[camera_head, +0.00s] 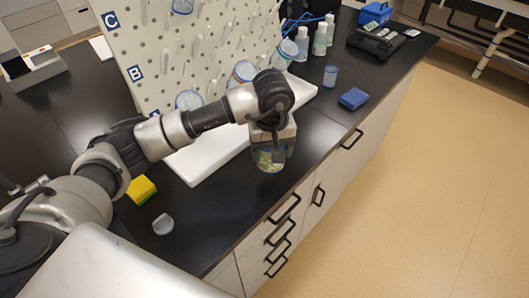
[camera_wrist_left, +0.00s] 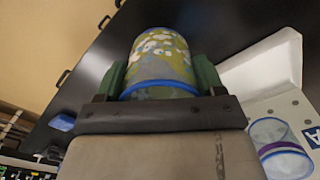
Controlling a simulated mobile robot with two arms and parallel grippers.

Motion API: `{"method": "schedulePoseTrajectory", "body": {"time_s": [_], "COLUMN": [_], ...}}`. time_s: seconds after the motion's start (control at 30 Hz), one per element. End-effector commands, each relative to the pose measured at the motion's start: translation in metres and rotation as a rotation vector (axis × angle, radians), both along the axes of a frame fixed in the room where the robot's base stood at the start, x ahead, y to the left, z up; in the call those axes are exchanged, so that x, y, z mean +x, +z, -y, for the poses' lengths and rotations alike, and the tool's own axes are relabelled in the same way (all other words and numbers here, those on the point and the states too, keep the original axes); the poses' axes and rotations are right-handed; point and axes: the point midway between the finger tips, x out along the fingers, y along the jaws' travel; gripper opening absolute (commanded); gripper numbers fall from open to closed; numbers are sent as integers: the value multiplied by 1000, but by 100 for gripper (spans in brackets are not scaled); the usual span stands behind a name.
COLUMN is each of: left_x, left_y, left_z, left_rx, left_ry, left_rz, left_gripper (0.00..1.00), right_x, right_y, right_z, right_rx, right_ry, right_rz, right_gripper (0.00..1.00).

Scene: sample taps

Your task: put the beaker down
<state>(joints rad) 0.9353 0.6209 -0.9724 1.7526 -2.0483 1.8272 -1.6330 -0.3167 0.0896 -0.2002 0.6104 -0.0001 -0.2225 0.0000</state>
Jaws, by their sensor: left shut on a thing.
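The beaker (camera_wrist_left: 160,62) is a clear glass with a blue rim, and pale yellow and white patches show through it. My left gripper (camera_wrist_left: 160,80) is shut on it, one finger on each side, in the left wrist view. In the head view the beaker (camera_head: 270,160) hangs below my left gripper (camera_head: 272,145), over the black counter (camera_head: 225,205) close to its front edge. I cannot tell whether its base touches the counter. My right gripper is not in view.
A pegboard (camera_head: 160,60) with hanging beakers and a white tray (camera_head: 200,155) stands behind. A yellow sponge (camera_head: 141,190) and a small grey piece (camera_head: 163,224) lie left. A blue block (camera_head: 353,98) and a small blue-lidded jar (camera_head: 330,76) stand right.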

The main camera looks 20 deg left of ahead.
Motion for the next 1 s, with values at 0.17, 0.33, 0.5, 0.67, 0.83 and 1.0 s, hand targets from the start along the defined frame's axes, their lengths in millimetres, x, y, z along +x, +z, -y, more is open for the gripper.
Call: {"method": "schedulePoseTrajectory", "body": {"time_s": [0.17,0.33,0.5,0.67,0.83,1.0], "left_x": [7,8,8,9,9,9], "left_y": [-13,-26,-50,-56,-57,-59], "left_z": [-21,-24,-24,-24,-24,-24], "left_rx": [-1,-1,-2,-1,-1,-1], "left_ry": [0,-2,-1,-2,-2,-2], "left_rz": [-1,-4,-2,1,1,1], "left_gripper": [46,46,46,46,46,74], "right_x": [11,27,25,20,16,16], "right_y": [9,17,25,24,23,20], "right_z": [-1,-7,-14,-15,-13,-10], "right_rx": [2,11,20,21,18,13], "right_ry": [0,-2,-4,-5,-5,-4], "right_rz": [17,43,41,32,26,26], "right_gripper": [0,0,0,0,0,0]}}
